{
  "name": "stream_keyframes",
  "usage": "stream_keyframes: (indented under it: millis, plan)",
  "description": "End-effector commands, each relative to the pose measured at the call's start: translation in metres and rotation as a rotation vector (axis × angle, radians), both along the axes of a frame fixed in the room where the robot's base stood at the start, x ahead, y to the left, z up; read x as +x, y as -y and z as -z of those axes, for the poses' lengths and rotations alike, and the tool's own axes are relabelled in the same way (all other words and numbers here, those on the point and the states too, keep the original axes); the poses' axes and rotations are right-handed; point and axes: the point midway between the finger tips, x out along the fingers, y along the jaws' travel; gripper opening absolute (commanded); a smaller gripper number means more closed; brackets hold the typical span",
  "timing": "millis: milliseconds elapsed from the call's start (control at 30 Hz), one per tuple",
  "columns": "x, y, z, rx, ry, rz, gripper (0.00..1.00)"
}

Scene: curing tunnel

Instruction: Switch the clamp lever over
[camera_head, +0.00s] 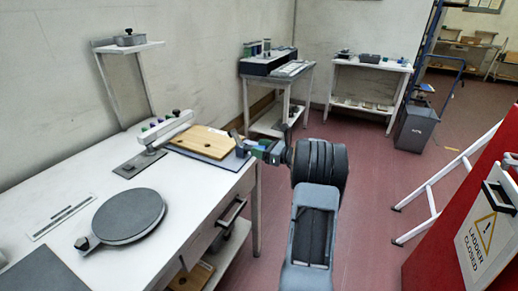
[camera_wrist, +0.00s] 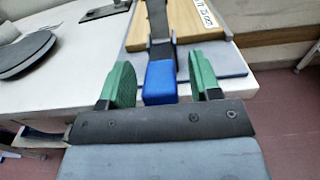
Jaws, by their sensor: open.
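The clamp lever has a dark arm (camera_wrist: 158,22) and a blue grip (camera_wrist: 160,82) that points toward the wrist camera. In the head view its dark arm (camera_head: 237,139) stands at the right edge of the wooden board (camera_head: 203,140). My gripper (camera_wrist: 162,76) is open, with one green finger on each side of the blue grip. A gap shows on the right side; the left finger is very near the grip, and I cannot tell if it touches. My gripper (camera_head: 262,148) is just off the table edge in the head view, where the grip is mostly hidden.
The white table (camera_head: 70,190) holds a round dark plate (camera_head: 129,216) and a post-mounted bar with coloured knobs (camera_head: 165,128). A drawer handle (camera_head: 231,212) juts from its front. A ladder (camera_head: 450,180) and red panel (camera_head: 460,220) stand right. The floor between is clear.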

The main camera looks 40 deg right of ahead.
Motion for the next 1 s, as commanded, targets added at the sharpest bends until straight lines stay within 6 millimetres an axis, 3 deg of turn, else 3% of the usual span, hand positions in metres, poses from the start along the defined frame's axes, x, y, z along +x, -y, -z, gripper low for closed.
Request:
stream_keyframes:
  millis: [400, 1000]
  plan:
    - [0.0044, -0.0027, -0.0001, 0.0, 0.0, -0.001, 0.56]
    - [0.0042, -0.0025, -0.0001, -0.001, 0.0, -0.001, 0.0]
